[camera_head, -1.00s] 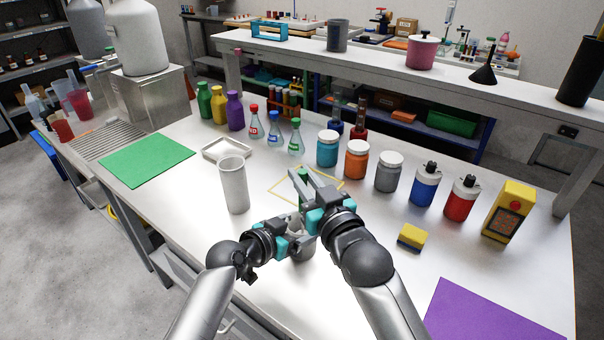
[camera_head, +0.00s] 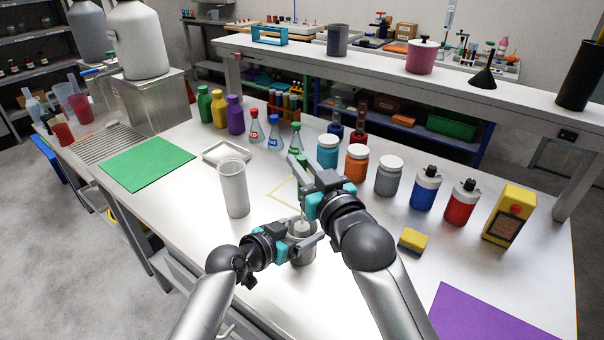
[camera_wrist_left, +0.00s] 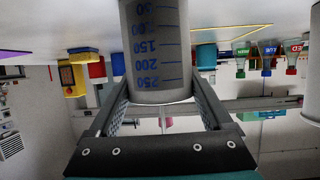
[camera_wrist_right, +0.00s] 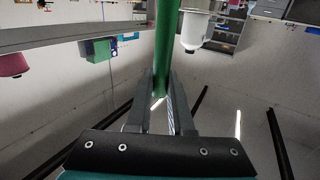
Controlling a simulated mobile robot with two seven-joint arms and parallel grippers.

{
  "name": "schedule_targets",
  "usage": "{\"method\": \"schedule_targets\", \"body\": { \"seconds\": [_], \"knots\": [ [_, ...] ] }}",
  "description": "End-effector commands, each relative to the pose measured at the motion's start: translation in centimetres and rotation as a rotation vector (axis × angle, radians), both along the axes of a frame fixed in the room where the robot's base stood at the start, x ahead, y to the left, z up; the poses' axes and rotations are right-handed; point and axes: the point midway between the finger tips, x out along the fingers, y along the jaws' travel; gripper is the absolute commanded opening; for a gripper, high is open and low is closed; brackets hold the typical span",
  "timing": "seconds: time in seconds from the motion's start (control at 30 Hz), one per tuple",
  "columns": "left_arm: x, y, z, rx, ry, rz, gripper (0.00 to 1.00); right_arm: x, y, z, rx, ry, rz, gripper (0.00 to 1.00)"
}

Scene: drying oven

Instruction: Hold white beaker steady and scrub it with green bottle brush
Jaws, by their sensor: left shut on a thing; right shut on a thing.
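The white beaker (camera_head: 302,257) is held upright low over the front of the table. My left gripper (camera_head: 300,243) is shut around it. In the left wrist view the beaker (camera_wrist_left: 156,50) shows blue volume marks between the two fingers. My right gripper (camera_head: 312,184) is above the beaker, shut on the green handle of the bottle brush (camera_wrist_right: 166,45). In the head view the handle is partly hidden by the fingers. The brush's pale head (camera_head: 301,229) shows at the beaker's mouth; its lower end is hidden inside.
A tall whitish cup (camera_head: 234,190) stands just left of the grippers. Behind are a white tray (camera_head: 226,152), flasks and several lidded jars. A yellow-and-blue sponge (camera_head: 412,241) lies to the right. A purple mat (camera_head: 490,318) lies front right, a green mat (camera_head: 147,163) back left.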

Motion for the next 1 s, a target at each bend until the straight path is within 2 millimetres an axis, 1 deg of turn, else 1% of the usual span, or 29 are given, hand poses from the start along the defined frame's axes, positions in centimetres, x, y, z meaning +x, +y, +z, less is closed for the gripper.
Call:
{"method": "schedule_targets", "body": {
  "seconds": [0.1,0.7,0.83,1.0],
  "knots": [
    [0.0,0.0,0.0,0.0,0.0,0.0,0.3,0.0,0.0,1.4,0.002,-0.004,0.0,0.0],
    [0.0,0.0,0.0,0.001,0.001,0.0,0.3,0.0,0.0,7.4,0.002,-0.005,0.001,0.0],
    [0.0,0.0,0.0,0.001,0.001,0.0,0.3,0.0,0.0,8.4,0.001,-0.003,0.001,0.0],
    [0.0,0.0,0.0,0.001,0.001,0.0,0.3,0.0,0.0,8.8,0.001,-0.001,0.0,0.0]
  ]
}}
